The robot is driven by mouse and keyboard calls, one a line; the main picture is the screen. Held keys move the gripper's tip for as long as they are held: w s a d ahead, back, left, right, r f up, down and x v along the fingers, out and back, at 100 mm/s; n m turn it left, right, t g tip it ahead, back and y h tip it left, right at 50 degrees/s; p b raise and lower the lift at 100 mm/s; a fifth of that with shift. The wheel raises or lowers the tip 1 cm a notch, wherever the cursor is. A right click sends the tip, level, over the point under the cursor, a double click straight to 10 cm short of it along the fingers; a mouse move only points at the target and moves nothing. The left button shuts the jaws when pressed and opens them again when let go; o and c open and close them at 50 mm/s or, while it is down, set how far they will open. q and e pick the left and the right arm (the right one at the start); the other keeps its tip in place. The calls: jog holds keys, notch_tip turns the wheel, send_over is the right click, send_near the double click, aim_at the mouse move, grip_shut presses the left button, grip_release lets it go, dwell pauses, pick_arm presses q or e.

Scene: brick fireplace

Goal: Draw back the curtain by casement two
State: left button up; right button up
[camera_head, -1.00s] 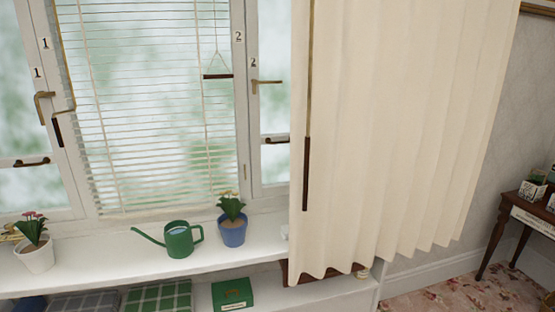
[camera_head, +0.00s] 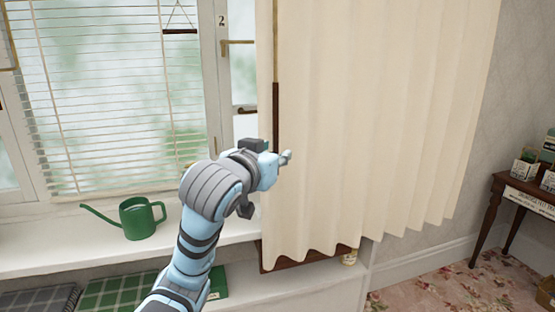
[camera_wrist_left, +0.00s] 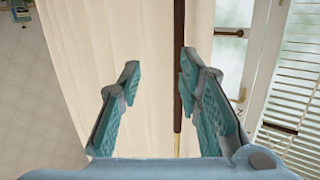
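The cream curtain (camera_head: 375,130) hangs in folds over the right part of the window, and casement two (camera_head: 238,80) shows beside its left edge. A thin draw rod with a dark brown handle (camera_head: 275,130) hangs along that edge. My left gripper (camera_head: 288,158) is in front of the curtain's left edge, by the lower part of the handle. In the left wrist view the gripper (camera_wrist_left: 158,75) is open, its two fingers apart. The rod (camera_wrist_left: 178,70) shows between them, close to the right finger; I cannot tell if it touches. My right gripper is not in view.
A white sill (camera_head: 100,235) holds a green watering can (camera_head: 138,218) left of my arm. My arm hides the blue flowerpot's place. A slatted blind (camera_head: 100,100) covers the middle pane. A dark side table (camera_head: 515,200) stands at right. The floor before the curtain is patterned.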

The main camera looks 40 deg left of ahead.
pick_arm(q)
jog(key=s+r+n+t+y, duration=0.1)
jog(key=s+r+y, duration=0.1)
jog(key=s+r, duration=0.35)
jog(key=p, duration=0.9)
send_near(275, 120)
jog(key=x, duration=1)
jog(key=shift+w, duration=0.3)
jog(key=shift+a, duration=0.15)
jog(key=shift+r, duration=0.1)
grip_shut()
